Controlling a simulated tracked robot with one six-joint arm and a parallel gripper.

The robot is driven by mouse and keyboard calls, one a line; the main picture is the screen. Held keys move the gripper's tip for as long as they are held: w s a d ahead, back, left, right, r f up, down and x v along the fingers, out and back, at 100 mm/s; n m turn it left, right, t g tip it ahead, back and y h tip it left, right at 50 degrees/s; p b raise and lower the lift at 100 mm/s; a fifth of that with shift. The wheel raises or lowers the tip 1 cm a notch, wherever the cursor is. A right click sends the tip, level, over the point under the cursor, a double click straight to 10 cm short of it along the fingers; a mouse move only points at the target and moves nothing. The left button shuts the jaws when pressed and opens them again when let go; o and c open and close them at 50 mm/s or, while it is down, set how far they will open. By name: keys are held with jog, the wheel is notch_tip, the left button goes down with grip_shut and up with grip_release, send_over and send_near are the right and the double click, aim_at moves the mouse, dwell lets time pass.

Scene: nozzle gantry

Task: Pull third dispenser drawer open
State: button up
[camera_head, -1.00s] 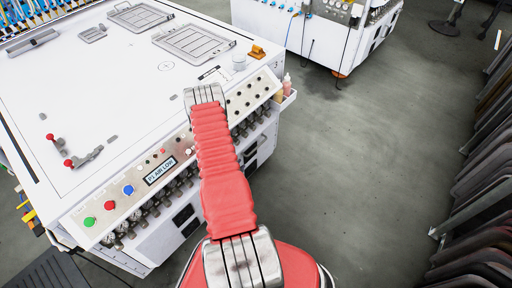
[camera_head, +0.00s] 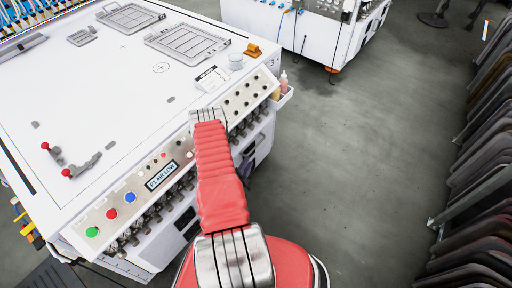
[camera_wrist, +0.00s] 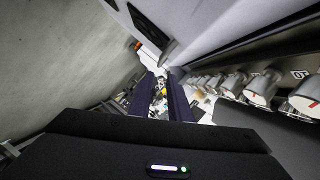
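The white machine (camera_head: 110,130) fills the left of the head view. Its front face below the sloped control panel has dark recesses (camera_head: 185,218), partly hidden by my arm; I cannot tell which is the third dispenser drawer. In the wrist view, a white front with a dark slot (camera_wrist: 150,30) lies beyond the fingers, and a pale pointed part stands beside it. My gripper (camera_wrist: 163,92) shows two dark fingers, apart, with nothing seen held between them.
A row of knobs (camera_wrist: 262,86) runs close along the right in the wrist view. Small bottles (camera_head: 283,80) sit in a holder at the machine's right corner. A second white machine (camera_head: 300,30) stands behind. Dark panels (camera_head: 485,165) line the right; grey floor between is clear.

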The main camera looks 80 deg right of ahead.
aim_at(256, 146)
jog(key=x, duration=1.3)
jog(key=shift+s+d+f, duration=0.1)
jog(key=shift+d, duration=0.1)
jog(key=shift+c, duration=0.4)
grip_shut()
